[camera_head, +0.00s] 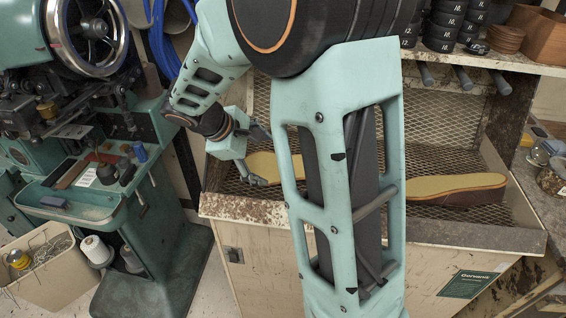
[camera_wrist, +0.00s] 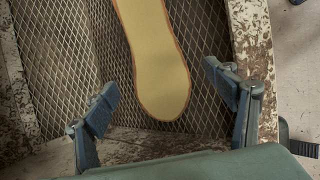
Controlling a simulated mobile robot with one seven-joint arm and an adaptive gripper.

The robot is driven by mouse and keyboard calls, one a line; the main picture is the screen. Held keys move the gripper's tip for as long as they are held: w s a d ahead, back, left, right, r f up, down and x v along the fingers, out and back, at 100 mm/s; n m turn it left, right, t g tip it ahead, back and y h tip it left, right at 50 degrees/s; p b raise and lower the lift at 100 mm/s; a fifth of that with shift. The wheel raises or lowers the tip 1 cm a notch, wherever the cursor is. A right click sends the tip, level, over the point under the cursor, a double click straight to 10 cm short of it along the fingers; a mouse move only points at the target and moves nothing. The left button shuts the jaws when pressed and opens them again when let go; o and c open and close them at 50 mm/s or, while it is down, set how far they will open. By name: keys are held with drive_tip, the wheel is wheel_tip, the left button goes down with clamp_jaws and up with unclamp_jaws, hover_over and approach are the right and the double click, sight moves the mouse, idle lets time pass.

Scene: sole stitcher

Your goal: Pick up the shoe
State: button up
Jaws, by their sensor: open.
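A shoe shows as a yellow-tan sole with a brown edge. In the head view its visible part (camera_head: 262,164) lies on the mesh bench beside my gripper (camera_head: 259,157), partly hidden by my arm. In the wrist view the shoe (camera_wrist: 158,60) runs down from the top edge, its rounded end between the open fingers of my gripper (camera_wrist: 165,93). There are gaps on both sides, and the fingers do not touch it. A second shoe (camera_head: 455,187) with a similar sole and dark brown side lies on the mesh farther right, away from my gripper.
The mesh bench has a worn, raised front rim (camera_head: 470,234). A green stitching machine (camera_head: 30,45) with a tool tray stands at left. A shelf (camera_head: 480,58) with black rolls overhangs the bench at the back. Jars (camera_head: 553,177) stand at right.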

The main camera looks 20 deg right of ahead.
sight(280, 170)
drive_tip(key=x, duration=0.4)
drive_tip(key=shift+d+f, duration=0.25)
drive_tip(key=shift+f, duration=0.1)
drive_tip(key=shift+d+r+x, duration=0.15)
drive_tip(key=shift+x, duration=1.2)
drive_tip(key=shift+d+r+x, duration=0.1)
drive_tip(key=shift+d+x, duration=0.1)
drive_tip(key=shift+x, duration=1.15)
drive_tip(key=shift+w, duration=0.2)
drive_tip(key=shift+c, duration=0.2)
drive_tip(key=shift+s, duration=0.1)
drive_tip(key=c, duration=1.1)
